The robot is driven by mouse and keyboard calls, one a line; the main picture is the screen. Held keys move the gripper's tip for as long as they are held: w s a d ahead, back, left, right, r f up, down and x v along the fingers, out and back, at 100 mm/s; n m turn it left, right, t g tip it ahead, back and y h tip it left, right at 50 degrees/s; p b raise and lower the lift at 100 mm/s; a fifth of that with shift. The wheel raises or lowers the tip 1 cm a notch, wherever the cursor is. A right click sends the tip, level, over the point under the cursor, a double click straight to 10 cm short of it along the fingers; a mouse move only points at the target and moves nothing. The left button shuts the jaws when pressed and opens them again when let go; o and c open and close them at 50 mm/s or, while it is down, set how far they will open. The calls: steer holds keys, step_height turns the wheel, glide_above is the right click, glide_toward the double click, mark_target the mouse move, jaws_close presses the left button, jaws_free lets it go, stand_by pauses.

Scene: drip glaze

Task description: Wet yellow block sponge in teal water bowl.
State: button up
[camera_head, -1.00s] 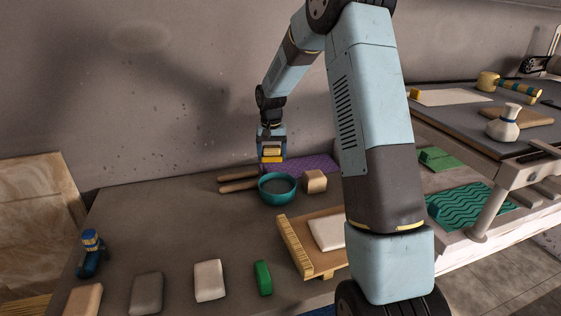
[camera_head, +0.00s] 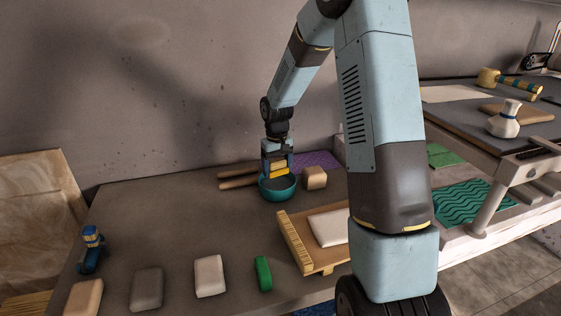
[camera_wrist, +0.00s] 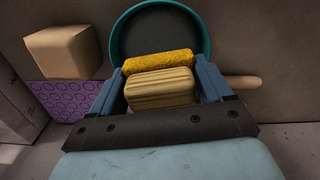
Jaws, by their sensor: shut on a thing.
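The teal bowl (camera_head: 277,194) stands on the grey table near the wall, with a dark inside. My gripper (camera_head: 278,168) is over the bowl's back part, fingers pointing down. It is shut on the yellow block sponge (camera_head: 279,170), which sits low at the bowl's opening. In the wrist view my gripper (camera_wrist: 160,85) has blue fingers on both sides of the sponge (camera_wrist: 158,62), with a tan ribbed block face in front of it. The bowl's rim (camera_wrist: 206,30) curves around beyond the sponge. I cannot tell whether the sponge touches water.
A tan block (camera_head: 314,178) stands close to the bowl's right, also in the wrist view (camera_wrist: 62,52). A purple mat (camera_head: 316,160) lies behind. Wooden handles (camera_head: 238,184) lie left of the bowl. A wooden board with a white slab (camera_head: 328,228) is in front. The table's left middle is clear.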

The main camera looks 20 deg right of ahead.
mark_target(277, 160)
steer(key=shift+f, duration=2.7)
steer(key=shift+r, duration=0.1)
steer(key=shift+r, duration=4.5)
